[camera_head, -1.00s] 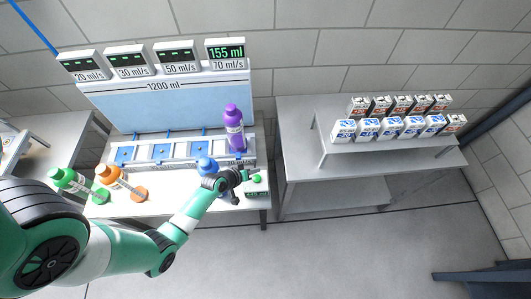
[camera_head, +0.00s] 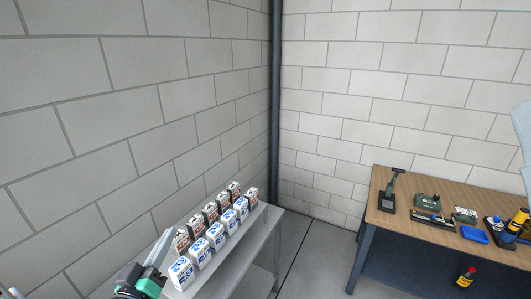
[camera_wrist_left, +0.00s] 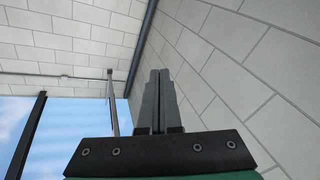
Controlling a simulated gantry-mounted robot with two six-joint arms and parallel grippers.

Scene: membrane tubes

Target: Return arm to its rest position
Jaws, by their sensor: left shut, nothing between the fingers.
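My left gripper (camera_head: 164,240) shows at the lower left of the head view, with its grey fingers pointing up beside the box shelf. In the left wrist view the gripper (camera_wrist_left: 160,75) has its two grey fingers pressed together, with nothing between them. They point up toward the block wall, clear of any object. Most of my left arm is outside the head view. My right gripper is not in view.
A grey table (camera_head: 239,278) carries a raised shelf with two rows of small boxes (camera_head: 215,236), close to my left gripper. A wooden workbench (camera_head: 405,218) with tools stands at the right. Bare floor lies between them. Block walls meet at a dark corner post (camera_head: 276,100).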

